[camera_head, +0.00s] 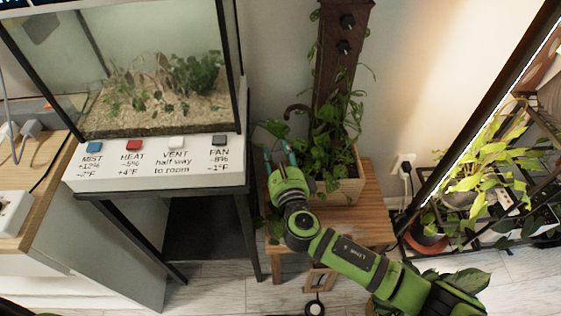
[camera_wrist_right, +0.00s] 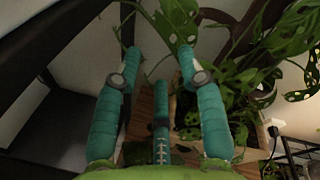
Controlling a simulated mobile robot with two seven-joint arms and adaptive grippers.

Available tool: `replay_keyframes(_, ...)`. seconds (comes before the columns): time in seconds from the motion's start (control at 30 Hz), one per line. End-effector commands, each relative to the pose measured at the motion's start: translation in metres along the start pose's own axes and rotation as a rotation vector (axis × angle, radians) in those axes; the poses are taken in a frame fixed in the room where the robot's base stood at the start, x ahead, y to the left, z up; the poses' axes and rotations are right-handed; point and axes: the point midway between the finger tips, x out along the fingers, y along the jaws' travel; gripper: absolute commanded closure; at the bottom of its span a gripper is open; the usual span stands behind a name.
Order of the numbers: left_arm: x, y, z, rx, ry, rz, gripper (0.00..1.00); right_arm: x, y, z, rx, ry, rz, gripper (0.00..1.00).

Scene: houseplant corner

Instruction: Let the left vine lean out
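A leafy vine plant grows up a dark brown post (camera_head: 335,75) from a light wooden planter (camera_head: 345,187) on a wooden stool (camera_head: 373,208). Its left vine (camera_head: 277,128) spreads out left of the post, beside a curved brown hook (camera_head: 297,109). My right gripper (camera_head: 280,153) is at the left vine, left of the post, with its teal fingers pointing up and away. In the right wrist view its fingers (camera_wrist_right: 160,68) stand apart, with a green leaf (camera_wrist_right: 180,20) just beyond and between the tips. No clear grip on the vine shows. My left gripper is out of view.
A glass terrarium (camera_head: 155,75) with labelled buttons stands on a dark stand close left of my right gripper. A shelf with a yellow-green plant (camera_head: 485,165) stands right. Some floor is clear below the stool.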

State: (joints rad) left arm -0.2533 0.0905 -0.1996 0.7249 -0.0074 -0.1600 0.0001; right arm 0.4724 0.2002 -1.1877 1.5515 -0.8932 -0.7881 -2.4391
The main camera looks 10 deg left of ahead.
Motion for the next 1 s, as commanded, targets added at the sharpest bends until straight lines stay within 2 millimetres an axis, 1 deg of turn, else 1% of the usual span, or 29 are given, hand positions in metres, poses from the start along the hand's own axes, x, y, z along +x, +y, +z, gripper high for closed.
replay_keyframes(0.03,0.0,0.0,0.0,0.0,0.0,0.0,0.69,-0.008,0.0,-0.001,0.002,0.001,0.001,0.6)
replay_keyframes(0.1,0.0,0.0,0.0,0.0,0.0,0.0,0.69,-0.016,0.0,-0.001,0.0,0.0,0.0,0.6)
replay_keyframes(0.27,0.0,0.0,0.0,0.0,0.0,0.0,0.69,-0.026,0.0,0.0,0.0,0.0,0.0,0.6)
replay_keyframes(0.83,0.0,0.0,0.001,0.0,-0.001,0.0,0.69,-0.027,-0.001,0.0,0.01,0.003,-0.001,0.6)
replay_keyframes(0.87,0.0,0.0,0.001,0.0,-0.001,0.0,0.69,-0.028,-0.001,-0.001,0.027,0.008,-0.002,0.6)
replay_keyframes(0.93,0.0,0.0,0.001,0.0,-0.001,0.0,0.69,-0.031,-0.002,-0.004,0.12,0.035,-0.007,0.6)
replay_keyframes(0.97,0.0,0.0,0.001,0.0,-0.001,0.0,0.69,-0.034,-0.003,-0.007,0.187,0.054,-0.01,0.6)
replay_keyframes(1.0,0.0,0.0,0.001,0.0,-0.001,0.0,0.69,-0.038,-0.005,-0.013,0.299,0.087,-0.019,0.6)
